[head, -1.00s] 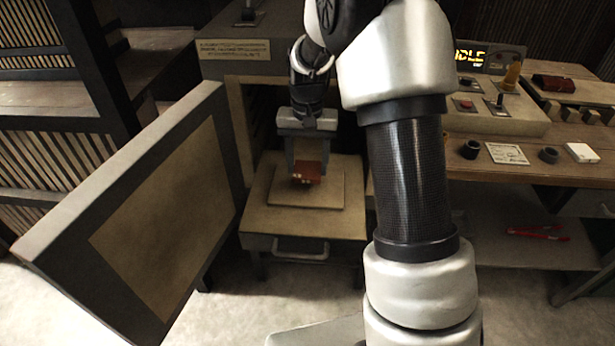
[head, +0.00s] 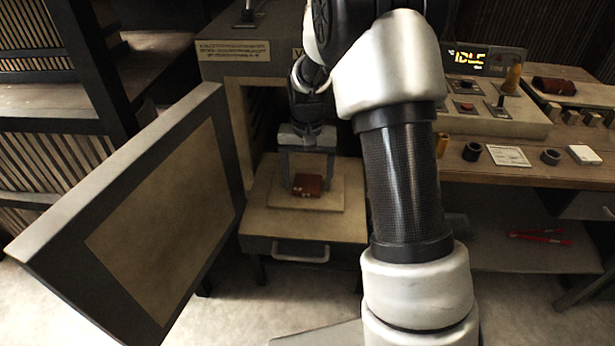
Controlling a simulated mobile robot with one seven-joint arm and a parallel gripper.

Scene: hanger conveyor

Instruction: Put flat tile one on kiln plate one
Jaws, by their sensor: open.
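The flat tile (head: 308,186) is reddish brown and lies on the pale square kiln plate (head: 327,201), towards its middle. Light spots show on its near edge. The plate rests on the pulled-out kiln shelf (head: 262,216). My gripper (head: 307,177) points down over the tile. Its jaws are open, with one finger to the left and one to the right of the tile. Whether a finger touches the tile cannot be told. The gripper's body hides what lies behind it.
The open kiln door (head: 160,220) stands at the left of the shelf. A shelf handle (head: 300,251) sticks out at the front. At the right is a bench (head: 470,180) with a control panel, rings and small blocks. Red tongs (head: 540,237) lie on a lower shelf.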

